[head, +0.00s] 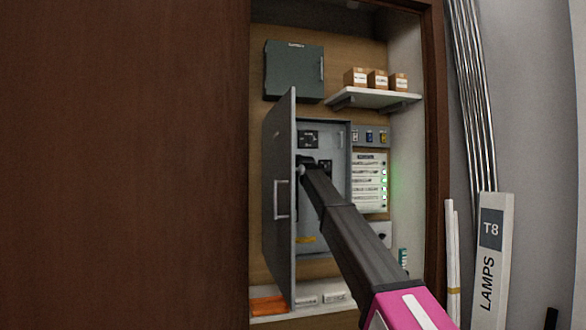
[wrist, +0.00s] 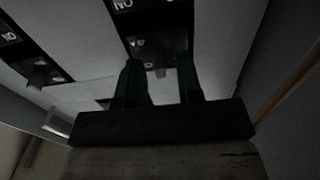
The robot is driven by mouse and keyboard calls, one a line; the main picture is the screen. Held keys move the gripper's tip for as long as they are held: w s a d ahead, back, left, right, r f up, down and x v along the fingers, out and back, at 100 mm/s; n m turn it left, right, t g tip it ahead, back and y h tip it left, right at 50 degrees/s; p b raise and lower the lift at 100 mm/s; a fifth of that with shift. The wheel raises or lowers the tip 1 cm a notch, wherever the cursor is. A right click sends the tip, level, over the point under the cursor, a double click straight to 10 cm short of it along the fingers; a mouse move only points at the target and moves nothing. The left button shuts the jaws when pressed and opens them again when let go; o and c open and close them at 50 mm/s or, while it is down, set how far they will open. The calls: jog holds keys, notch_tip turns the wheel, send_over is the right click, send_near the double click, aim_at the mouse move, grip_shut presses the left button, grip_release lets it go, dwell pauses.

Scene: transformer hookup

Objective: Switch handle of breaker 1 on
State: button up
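The electrical panel (head: 335,215) stands with its grey door (head: 279,200) swung open to the left. A black breaker plate (head: 308,139) shows at its upper part, and another dark plate (head: 325,168) shows beside my gripper (head: 306,164). In the wrist view, my gripper (wrist: 159,75) has its two dark green fingers apart. A small grey handle (wrist: 160,71) on a black breaker plate (wrist: 158,22) shows in the gap between them, and I see no finger closed on it. A second handle (wrist: 38,77) sits to the left. I cannot read which one is breaker 1.
A shelf (head: 372,98) with small boxes and a dark green box (head: 294,71) are above. An indicator board (head: 369,183) with green lights is right of the panel. A brown wooden panel (head: 125,165) fills the left. A lamp carton (head: 492,260) stands at right.

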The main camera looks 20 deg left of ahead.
grip_shut()
jog(key=shift+w+d+n+g+y, duration=0.2)
jog(key=shift+n+g+y, duration=0.45)
jog(key=shift+g+y, duration=0.1)
jog(key=shift+w+d+n+g+y, duration=0.2)
jog(key=shift+d+n+g+y, duration=0.05)
jog(key=shift+n+g+y, duration=0.5)
jog(key=shift+w+d+n+g+y, duration=0.2)
jog(key=shift+n+g+y, duration=0.4)
jog(key=shift+y, duration=0.2)
jog(key=shift+o, duration=1)
grip_release()
jog(key=shift+s+d, duration=0.1)
